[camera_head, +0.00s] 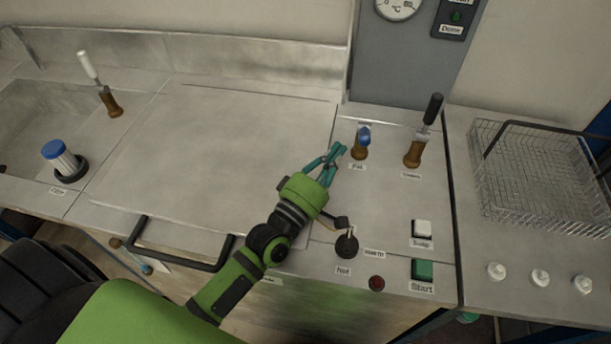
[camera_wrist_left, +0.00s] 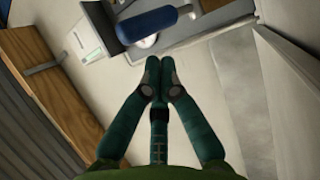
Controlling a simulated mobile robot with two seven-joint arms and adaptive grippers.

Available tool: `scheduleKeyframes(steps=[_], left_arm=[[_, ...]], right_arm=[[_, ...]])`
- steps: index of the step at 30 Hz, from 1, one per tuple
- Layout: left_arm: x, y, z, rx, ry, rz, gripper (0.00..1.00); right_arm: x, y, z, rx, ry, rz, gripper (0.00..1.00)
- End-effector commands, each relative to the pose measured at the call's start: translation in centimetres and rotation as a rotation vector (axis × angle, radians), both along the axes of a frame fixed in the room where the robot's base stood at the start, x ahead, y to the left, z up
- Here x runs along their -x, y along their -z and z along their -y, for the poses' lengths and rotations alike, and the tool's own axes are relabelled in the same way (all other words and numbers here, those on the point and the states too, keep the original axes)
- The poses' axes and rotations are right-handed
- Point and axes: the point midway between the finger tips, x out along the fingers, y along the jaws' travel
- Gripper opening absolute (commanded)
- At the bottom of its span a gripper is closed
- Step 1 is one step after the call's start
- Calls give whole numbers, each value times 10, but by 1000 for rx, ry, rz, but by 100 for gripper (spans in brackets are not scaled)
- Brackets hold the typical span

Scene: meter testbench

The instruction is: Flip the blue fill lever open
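The blue fill lever (camera_head: 363,135) sits on a brass valve body (camera_head: 359,153) on the metal bench, behind a small label. My left gripper (camera_head: 340,150) is just left of the lever, with its green fingers pointing toward the back of the bench. In the left wrist view the gripper's fingertips (camera_wrist_left: 160,62) are together with nothing between them. The blue lever (camera_wrist_left: 152,24) lies across the top of that view, just beyond the tips, and a gap seems to separate them. My right gripper is in neither view.
A black-handled valve (camera_head: 416,148) stands right of the fill valve. A wire basket (camera_head: 540,175) is at the right. A flat lid (camera_head: 215,150) leaves clear room at the left.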

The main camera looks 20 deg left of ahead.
Motion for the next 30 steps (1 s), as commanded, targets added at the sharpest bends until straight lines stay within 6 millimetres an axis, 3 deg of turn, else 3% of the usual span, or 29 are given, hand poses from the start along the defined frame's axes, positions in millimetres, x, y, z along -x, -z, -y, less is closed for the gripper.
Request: scheduleKeyframes(steps=[6, 13, 19, 30], left_arm=[[53, 0, -13, -1, 0, -1, 0], [92, -1, -23, -1, -1, 0, 0], [107, -2, -27, 0, -3, 3, 0], [108, -3, -28, 1, -3, 5, 0]], right_arm=[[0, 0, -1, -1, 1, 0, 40], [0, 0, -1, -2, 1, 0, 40], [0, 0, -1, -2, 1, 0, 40], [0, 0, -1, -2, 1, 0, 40]])
